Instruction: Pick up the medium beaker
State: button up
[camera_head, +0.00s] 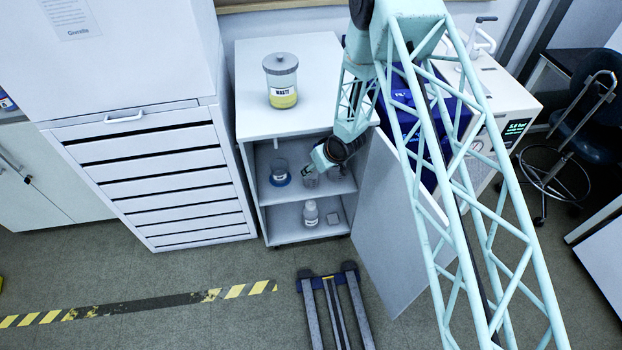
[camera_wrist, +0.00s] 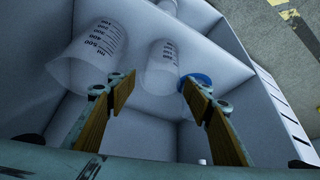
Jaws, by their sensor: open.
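My gripper (camera_head: 308,171) reaches into the upper compartment of the open cabinet (camera_head: 250,110). In the wrist view my gripper (camera_wrist: 156,82) is open, with nothing between the finger pads. A clear beaker (camera_wrist: 160,66) with graduations appears ahead, between the two fingertips; it looks like the medium one. A larger-looking clear graduated beaker (camera_wrist: 88,58) is to its left, beyond the left finger. In the head view a clear vessel (camera_head: 311,180) shows beside the fingertips, partly hidden by them. A round vessel with a blue base (camera_head: 280,174) stands left of the gripper.
A bottle (camera_head: 310,213) and a small block-like item (camera_head: 333,217) stand on the lower shelf. A jar labelled WASTE (camera_head: 282,82) with yellow liquid stands on the cabinet top.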

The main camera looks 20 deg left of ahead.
jog(key=shift+w+f, duration=0.1)
dwell(0.3)
jog(key=shift+b+x, duration=0.7)
jog(key=shift+x, duration=1.9)
jog(key=shift+a, duration=0.15)
jog(key=shift+c, duration=0.2)
jog(key=c, duration=0.6)
